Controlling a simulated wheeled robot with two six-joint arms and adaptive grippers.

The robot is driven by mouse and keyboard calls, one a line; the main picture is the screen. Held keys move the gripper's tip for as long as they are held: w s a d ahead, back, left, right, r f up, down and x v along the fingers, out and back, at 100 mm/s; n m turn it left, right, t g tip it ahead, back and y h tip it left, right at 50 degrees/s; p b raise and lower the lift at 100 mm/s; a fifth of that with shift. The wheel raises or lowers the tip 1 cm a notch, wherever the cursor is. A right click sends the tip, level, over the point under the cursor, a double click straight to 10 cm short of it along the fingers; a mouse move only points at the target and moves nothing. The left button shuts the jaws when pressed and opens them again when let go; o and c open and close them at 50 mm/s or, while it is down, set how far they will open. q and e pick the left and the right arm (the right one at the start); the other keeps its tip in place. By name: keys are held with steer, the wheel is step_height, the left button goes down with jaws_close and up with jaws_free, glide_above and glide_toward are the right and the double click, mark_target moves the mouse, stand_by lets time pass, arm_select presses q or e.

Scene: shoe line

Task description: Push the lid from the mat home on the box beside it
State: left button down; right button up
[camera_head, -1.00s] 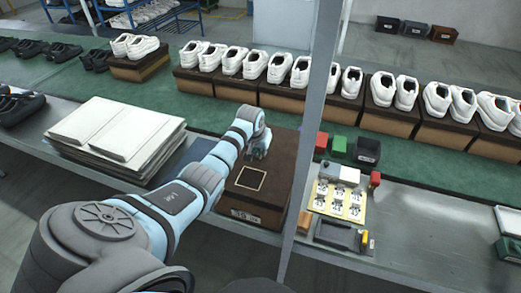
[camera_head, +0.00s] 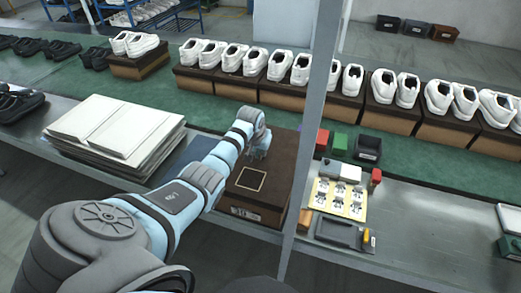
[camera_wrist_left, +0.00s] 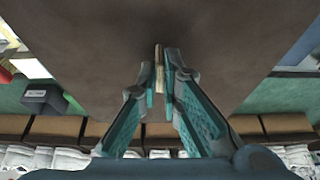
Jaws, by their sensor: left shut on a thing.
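The brown lid (camera_head: 272,178) with a pale square outline lies over the top of the brown box (camera_head: 252,216), which has a white label on its front. I cannot tell whether the lid sits fully down all round. The dark blue-grey mat (camera_head: 192,156) lies left of the box, partly behind my left arm. My left gripper (camera_head: 259,153) is at the far part of the lid, pointing down. In the left wrist view its fingertips (camera_wrist_left: 159,72) are nearly together, with a thin tan strip of the lid (camera_wrist_left: 159,58) between them. My right gripper is not in view.
A grey post (camera_head: 312,130) stands just right of the box. Stacked white sheets (camera_head: 120,135) lie left of the mat. Right of the post are small bins (camera_head: 368,148) and a parts card (camera_head: 340,196). White shoes on brown boxes line the green belt (camera_head: 200,112) behind.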

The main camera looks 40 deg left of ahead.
arm_select(q)
steer(key=shift+f+b, duration=0.7)
steer(key=shift+f, duration=0.35)
steer(key=c, duration=1.7)
jaws_free()
